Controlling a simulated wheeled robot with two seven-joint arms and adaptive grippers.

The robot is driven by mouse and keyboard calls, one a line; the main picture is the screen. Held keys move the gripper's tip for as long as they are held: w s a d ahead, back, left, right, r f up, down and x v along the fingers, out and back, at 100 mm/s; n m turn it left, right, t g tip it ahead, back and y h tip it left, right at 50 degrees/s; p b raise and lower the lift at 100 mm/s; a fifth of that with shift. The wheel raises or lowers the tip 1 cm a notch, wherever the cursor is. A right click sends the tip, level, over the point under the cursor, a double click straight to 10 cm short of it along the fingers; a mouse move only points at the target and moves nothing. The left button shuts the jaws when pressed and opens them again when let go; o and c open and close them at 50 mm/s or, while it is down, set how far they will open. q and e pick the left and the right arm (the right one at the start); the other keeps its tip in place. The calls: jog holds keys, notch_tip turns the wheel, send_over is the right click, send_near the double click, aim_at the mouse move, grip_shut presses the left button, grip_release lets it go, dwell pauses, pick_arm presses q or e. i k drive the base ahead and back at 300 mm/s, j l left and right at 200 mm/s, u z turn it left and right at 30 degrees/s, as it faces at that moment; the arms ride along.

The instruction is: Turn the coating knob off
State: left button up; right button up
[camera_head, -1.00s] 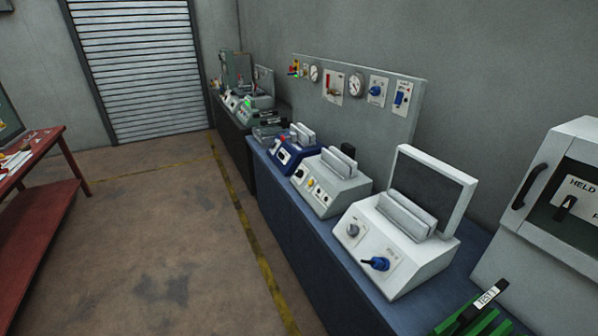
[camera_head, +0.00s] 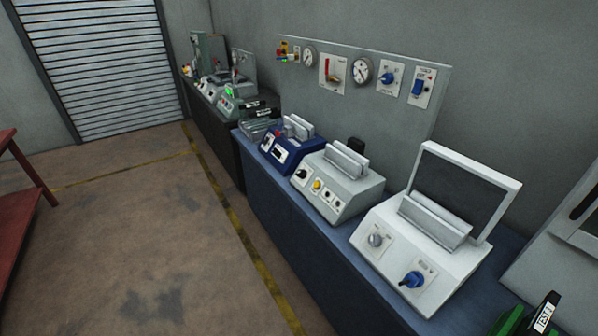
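Several knobs show, and their labels are too small to read, so I cannot tell which is the coating knob. A blue knob (camera_head: 411,280) and a grey round knob (camera_head: 376,240) sit on the sloped front of the white machine (camera_head: 375,284) at right. A blue rotary knob (camera_head: 388,78) is on the upright grey panel (camera_head: 410,122) behind the bench. A black knob (camera_head: 301,174) is on the pale grey machine (camera_head: 330,207) in the middle. Neither of my grippers is in view.
The blue bench (camera_head: 283,235) runs along the right wall. The panel also holds a red lever (camera_head: 332,73), a dial gauge (camera_head: 361,71) and a blue switch (camera_head: 417,88). A red table (camera_head: 18,190) stands at far left. The floor (camera_head: 130,240) between is clear.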

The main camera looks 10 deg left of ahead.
aim_at(301, 174)
jog(key=i+j+z, duration=0.15)
jog(key=j, duration=0.25)
jog(key=i+j+z, duration=0.1)
jog(key=j, duration=0.3)
jog(key=i+j+z, duration=0.15)
jog(key=j, duration=0.25)
jog(key=i, duration=0.05)
